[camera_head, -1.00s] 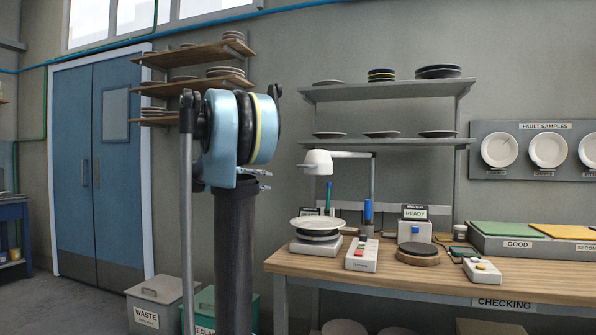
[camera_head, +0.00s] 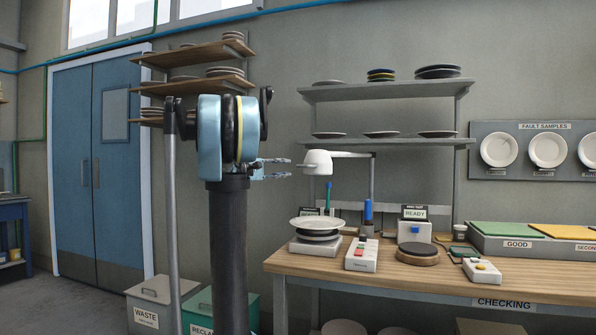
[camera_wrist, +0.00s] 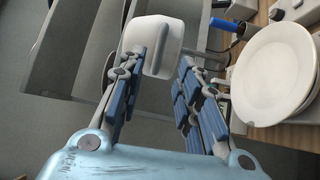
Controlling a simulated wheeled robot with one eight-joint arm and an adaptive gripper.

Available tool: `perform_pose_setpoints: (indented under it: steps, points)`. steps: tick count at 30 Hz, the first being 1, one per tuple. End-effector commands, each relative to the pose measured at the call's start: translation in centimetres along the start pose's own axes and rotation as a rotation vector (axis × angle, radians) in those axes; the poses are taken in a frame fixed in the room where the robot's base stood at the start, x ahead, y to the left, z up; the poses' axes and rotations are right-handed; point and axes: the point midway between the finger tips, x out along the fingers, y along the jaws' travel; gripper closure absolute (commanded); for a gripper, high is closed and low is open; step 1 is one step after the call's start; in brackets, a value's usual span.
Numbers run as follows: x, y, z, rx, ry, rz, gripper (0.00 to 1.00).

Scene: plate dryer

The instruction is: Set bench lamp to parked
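The bench lamp (camera_head: 317,160) has a white head on a horizontal arm, fixed to a grey post behind the bench. The gap between the fingers is otherwise empty.
A white plate (camera_head: 317,223) tops a stack on a scale-like base below the lamp; it shows in the wrist view (camera_wrist: 272,75), right of the fingers. A blue-handled tool (camera_head: 368,211) and button box (camera_head: 362,254) stand nearby. Shelves (camera_head: 385,90) hang above the bench (camera_head: 420,283).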

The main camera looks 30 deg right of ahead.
Motion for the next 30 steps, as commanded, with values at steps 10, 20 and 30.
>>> perform_pose_setpoints:
  steps: [10, 20, 30]
  points:
    - [5.6, 0.0, 0.1, 0.000, -0.003, 0.000, 0.69]
    - [7.9, 0.0, 0.0, 0.000, 0.000, 0.000, 0.69]
    - [7.9, 0.0, 0.0, 0.000, 0.000, 0.000, 0.84]
